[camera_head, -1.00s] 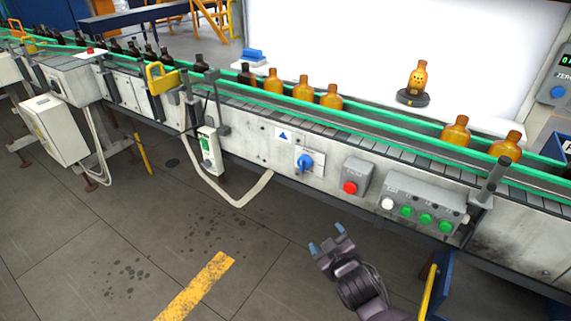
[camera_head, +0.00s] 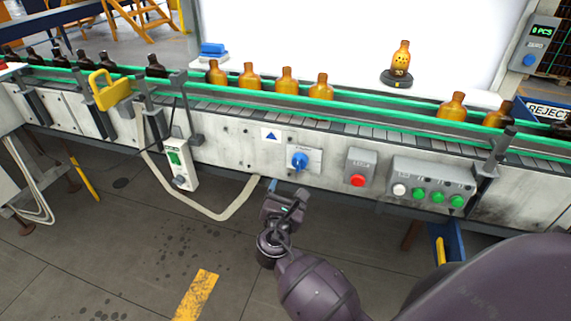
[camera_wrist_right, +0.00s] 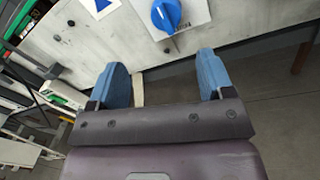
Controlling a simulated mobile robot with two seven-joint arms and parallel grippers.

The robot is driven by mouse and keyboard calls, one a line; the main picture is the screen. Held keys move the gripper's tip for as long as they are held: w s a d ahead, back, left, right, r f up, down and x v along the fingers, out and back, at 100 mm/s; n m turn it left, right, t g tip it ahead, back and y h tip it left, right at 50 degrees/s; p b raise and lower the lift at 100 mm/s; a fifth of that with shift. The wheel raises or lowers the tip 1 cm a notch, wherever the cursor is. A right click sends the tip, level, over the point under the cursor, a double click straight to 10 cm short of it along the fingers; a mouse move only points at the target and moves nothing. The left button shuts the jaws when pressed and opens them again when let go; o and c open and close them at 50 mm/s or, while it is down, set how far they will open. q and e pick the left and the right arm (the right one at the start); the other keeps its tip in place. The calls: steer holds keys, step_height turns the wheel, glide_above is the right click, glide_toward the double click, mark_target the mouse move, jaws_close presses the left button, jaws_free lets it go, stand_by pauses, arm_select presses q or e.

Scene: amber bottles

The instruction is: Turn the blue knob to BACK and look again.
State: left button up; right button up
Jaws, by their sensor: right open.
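The blue knob (camera_head: 299,161) sits on a pale plate on the conveyor's front panel, with a blue triangle sign to its left. In the right wrist view the knob (camera_wrist_right: 166,14) is at the top, ahead of the fingers. My right gripper (camera_head: 286,187) is just below the knob in the head view, apart from it. In the right wrist view its two blue fingers (camera_wrist_right: 168,78) are spread with nothing between them. The lettering around the knob is too small to read. An amber bottle (camera_head: 401,59) stands on a black round stand behind the belt. My left gripper is not seen.
Several amber bottles (camera_head: 287,80) stand on the conveyor between green rails. A red button (camera_head: 358,180) and a box with white and green buttons (camera_head: 430,190) are right of the knob. A cable loop hangs at left. Open floor lies in front.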

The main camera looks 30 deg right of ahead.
mark_target(298, 167)
steer(key=shift+n, duration=0.5)
steer(key=x, duration=0.9)
steer(key=shift+d, duration=0.6)
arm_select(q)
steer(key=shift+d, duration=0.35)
arm_select(e)
steer(key=shift+w+d, duration=0.35)
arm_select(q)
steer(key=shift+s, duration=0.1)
arm_select(e)
steer(key=shift+c, duration=0.5)
steer(key=c, duration=0.8)
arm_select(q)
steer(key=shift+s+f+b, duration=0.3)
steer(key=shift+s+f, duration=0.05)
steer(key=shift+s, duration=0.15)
